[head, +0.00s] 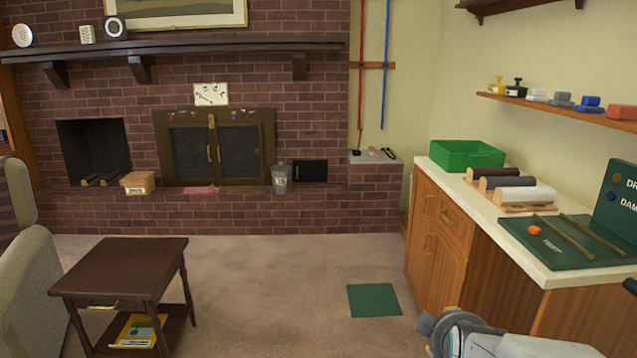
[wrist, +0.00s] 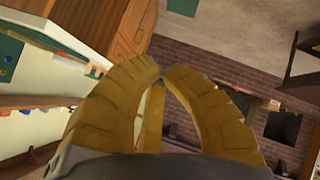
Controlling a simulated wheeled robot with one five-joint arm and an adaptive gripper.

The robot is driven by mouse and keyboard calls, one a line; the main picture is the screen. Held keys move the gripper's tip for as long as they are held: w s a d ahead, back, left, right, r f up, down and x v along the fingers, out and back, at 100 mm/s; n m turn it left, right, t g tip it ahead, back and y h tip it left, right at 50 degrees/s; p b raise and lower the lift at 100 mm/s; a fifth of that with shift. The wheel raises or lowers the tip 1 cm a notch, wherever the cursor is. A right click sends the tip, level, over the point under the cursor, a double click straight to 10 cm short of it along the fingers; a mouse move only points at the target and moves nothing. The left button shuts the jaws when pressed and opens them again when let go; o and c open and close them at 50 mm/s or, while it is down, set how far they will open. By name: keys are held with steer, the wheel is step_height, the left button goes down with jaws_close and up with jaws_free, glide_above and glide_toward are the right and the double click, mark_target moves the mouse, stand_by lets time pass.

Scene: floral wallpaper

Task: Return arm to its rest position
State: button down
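My gripper (wrist: 162,74) shows in the wrist view as two yellow ribbed fingers. They curve in until the tips all but meet, and no object shows held between them. The wrist view is tilted, with the brick wall to the right and the wooden cabinet at upper left. In the head view, part of my grey arm (head: 470,335) shows at the bottom right, low in front of the cabinet. The fingers cannot be made out there.
A wooden cabinet (head: 450,235) with a pale countertop stands right, bearing a green bin (head: 466,155), logs and a green board (head: 560,243). A dark side table (head: 120,265) stands left, beside an armchair (head: 30,270). A green mat (head: 374,300) lies on open carpet before the brick fireplace.

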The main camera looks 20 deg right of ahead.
steer(key=s+a+r+g+y+p, duration=0.1)
steer(key=s+a+r+y+p, duration=0.1)
steer(key=a, duration=0.5)
steer(key=s+a+r+g+y+p, duration=0.2)
steer(key=s+a+r+p, duration=0.3)
steer(key=a+r+p, duration=0.2)
steer(key=s+a+r+m+g+y+p, duration=0.1)
steer(key=s+a+r+y+p, duration=0.1)
steer(key=s+a+r+p, duration=0.2)
steer(key=a+p, duration=0.1)
steer(key=a, duration=0.2)
steer(key=shift+r+g+p, duration=0.2)
steer(key=shift+g+p, duration=0.1)
